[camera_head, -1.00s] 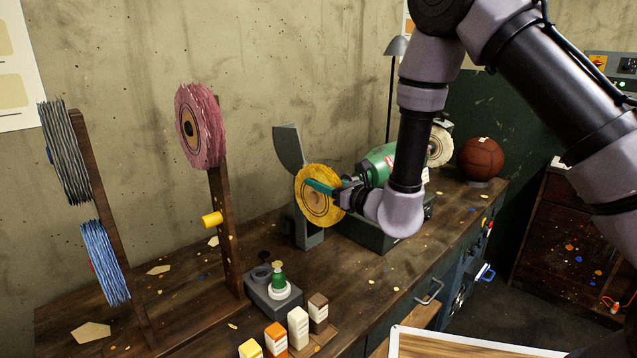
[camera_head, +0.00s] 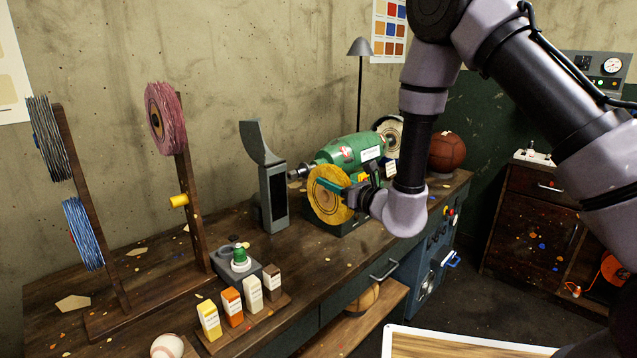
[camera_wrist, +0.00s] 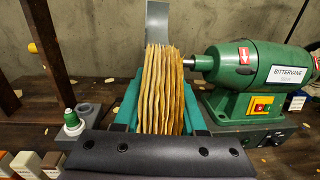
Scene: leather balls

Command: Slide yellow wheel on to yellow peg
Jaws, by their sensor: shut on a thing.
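The yellow wheel (camera_head: 327,194) is a layered cloth disc. My gripper (camera_head: 345,190) is shut on it and holds it up in front of the green machine. In the wrist view the wheel (camera_wrist: 161,95) stands edge-on between the teal fingers of my gripper (camera_wrist: 160,115). The yellow peg (camera_head: 179,200) sticks out of a wooden post of the rack at the left, below a pink wheel (camera_head: 166,118). The peg is bare, and the held wheel is well to its right. At the wrist view's left edge a yellow peg (camera_wrist: 33,47) also shows.
A green polishing machine (camera_head: 345,150) and a grey curved stand (camera_head: 268,180) are behind the wheel. A grey wheel (camera_head: 48,138) and a blue wheel (camera_head: 82,233) hang on the left post. Small coloured boxes (camera_head: 231,306) and a green-capped bottle (camera_head: 240,260) stand near the bench front.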

